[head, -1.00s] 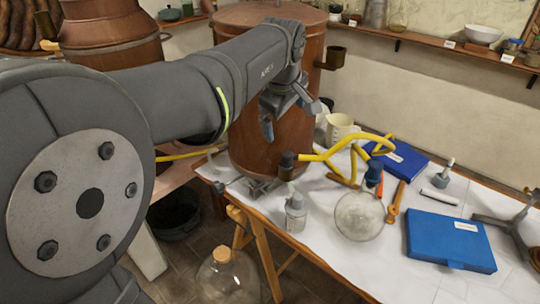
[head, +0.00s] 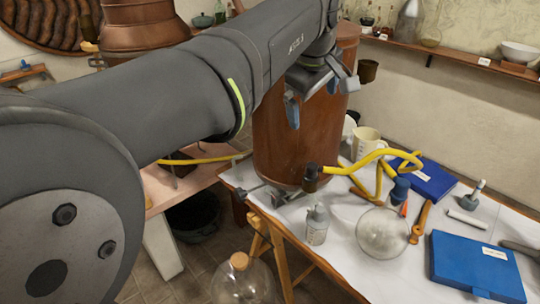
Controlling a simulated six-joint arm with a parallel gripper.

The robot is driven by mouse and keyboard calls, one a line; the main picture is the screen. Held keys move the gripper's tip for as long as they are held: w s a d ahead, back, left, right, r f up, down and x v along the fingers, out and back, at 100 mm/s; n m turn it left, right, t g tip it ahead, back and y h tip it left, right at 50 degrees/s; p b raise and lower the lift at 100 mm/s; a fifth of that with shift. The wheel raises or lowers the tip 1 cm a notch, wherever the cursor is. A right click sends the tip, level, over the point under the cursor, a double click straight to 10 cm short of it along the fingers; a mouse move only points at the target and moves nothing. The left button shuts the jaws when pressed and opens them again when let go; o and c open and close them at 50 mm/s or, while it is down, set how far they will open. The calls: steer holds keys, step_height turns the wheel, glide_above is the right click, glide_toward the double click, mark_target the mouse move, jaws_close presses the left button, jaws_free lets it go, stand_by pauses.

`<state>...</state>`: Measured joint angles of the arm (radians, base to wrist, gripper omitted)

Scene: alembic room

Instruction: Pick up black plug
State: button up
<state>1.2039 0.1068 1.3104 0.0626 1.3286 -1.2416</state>
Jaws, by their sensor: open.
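My gripper (head: 322,97) is open and empty, in front of the upper part of a large copper vessel (head: 292,148), well above the table. A dark plug-like fitting (head: 311,180) is at the near end of a yellow hose (head: 350,164), by the lower right side of the vessel. A dark blue stopper (head: 400,190) is at the neck of a round glass flask (head: 381,236), near the hose. I cannot tell for sure which of these is the black plug. Both are below my gripper, the stopper farther right.
The white-covered table (head: 352,268) holds a small grey bottle (head: 317,224), a cream jug (head: 367,142), orange-handled tools (head: 420,222) and two blue boxes (head: 477,262). A large corked glass bottle (head: 240,282) stands on the floor below the table's front edge. A wall shelf (head: 462,58) runs behind.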

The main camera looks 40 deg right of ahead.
steer(key=shift+s+a+r, duration=0.1)
steer(key=shift+a+r, duration=0.05)
steer(key=shift+r, duration=0.35)
steer(key=shift+c, duration=0.4)
steer(key=c, duration=0.8)
steer(key=shift+f, duration=0.1)
